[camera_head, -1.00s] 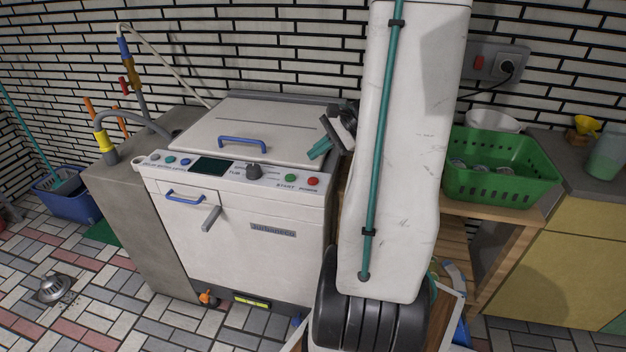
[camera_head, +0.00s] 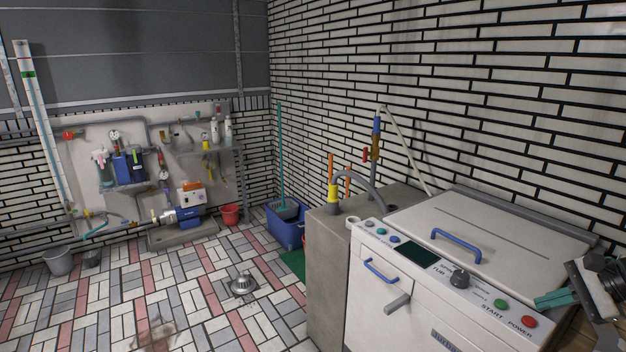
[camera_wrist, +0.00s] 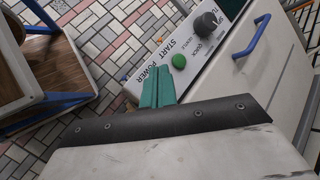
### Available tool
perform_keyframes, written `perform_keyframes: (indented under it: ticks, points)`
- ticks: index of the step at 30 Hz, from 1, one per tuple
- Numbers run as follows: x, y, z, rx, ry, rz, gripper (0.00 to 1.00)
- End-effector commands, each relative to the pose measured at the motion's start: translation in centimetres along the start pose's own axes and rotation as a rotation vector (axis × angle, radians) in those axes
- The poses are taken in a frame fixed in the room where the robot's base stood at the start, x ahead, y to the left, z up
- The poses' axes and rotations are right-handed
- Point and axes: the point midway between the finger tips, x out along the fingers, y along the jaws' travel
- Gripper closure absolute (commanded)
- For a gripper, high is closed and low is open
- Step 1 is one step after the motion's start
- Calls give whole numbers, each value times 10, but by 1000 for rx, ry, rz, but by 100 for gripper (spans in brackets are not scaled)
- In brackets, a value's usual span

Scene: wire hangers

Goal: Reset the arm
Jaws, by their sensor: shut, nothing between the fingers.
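My gripper (camera_head: 556,298) shows at the right edge of the head view, with its teal fingers together over the right end of the washing machine's control panel (camera_head: 452,282). In the wrist view the two teal fingers (camera_wrist: 158,88) lie side by side with nothing between them. They point toward the panel near the POWER lettering and the green START button (camera_wrist: 179,62). The fingers hide the red button in the wrist view. I cannot tell whether they touch the panel. Most of my arm is outside the head view.
The washing machine (camera_head: 500,222) has a closed lid with a blue handle (camera_head: 456,246). A concrete block (camera_head: 330,262) with hoses stands beside it. A blue bucket (camera_head: 287,228) and a floor drain (camera_head: 242,284) are on the left. The tiled floor is mostly open. A blue-framed wooden shelf (camera_wrist: 72,60) shows in the wrist view.

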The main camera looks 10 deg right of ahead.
Motion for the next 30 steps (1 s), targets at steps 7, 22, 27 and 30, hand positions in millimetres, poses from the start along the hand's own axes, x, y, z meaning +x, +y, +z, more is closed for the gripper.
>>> perform_keyframes:
  ticks: [7,22,27,30]
  points:
    - [5,25,92,-321,-35,305,100]
    - [-9,78,262,-1252,60,798,100]
    - [-14,90,296,-1502,98,805,100]
    - [-14,92,312,-1589,98,778,100]
